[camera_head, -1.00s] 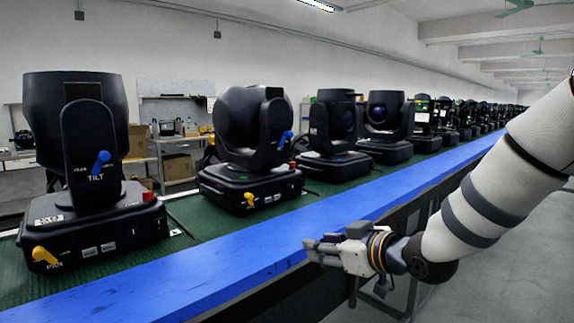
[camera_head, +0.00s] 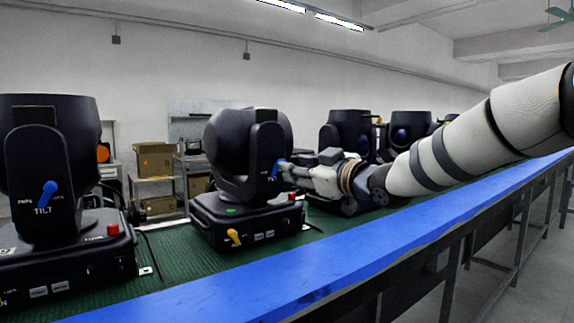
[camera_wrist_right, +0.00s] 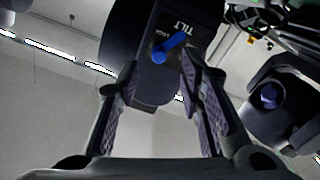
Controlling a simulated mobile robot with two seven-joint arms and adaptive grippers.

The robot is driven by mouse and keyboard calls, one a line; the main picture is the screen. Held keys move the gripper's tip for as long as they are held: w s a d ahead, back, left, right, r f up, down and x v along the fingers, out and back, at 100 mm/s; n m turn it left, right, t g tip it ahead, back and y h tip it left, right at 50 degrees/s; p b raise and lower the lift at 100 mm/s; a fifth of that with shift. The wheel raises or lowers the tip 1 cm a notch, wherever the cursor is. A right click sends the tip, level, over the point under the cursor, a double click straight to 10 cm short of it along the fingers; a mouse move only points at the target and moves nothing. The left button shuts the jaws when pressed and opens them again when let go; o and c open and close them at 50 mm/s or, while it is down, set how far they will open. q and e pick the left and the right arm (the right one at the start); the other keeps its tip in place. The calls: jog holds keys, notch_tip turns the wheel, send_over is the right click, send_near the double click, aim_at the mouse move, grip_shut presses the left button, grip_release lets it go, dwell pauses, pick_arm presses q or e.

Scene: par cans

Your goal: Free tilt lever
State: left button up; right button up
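A black moving-head light (camera_head: 231,150) stands on the conveyor, with a blue tilt lever (camera_head: 275,169) on the side of its yoke. My right gripper (camera_head: 286,173) is close beside that lever. In the right wrist view, the same blue tilt lever (camera_wrist_right: 170,48) lies slantwise below the TILT label. My right gripper (camera_wrist_right: 157,72) is open there, with its textured fingers apart and the lever at the tips. The right finger overlaps the lever's edge in the picture; contact cannot be told. My left gripper is not in view.
Another light (camera_head: 40,150) with a blue tilt lever (camera_head: 47,194) stands at the left. More lights (camera_head: 405,133) line the green belt beyond my right arm. A blue rail (camera_head: 250,298) edges the conveyor. The light's base carries a yellow lever (camera_head: 234,237) and a red button (camera_head: 292,196).

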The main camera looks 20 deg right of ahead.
jog(key=x, duration=0.4)
jog(key=shift+w, duration=0.25)
jog(key=shift+s, duration=0.1)
grip_shut()
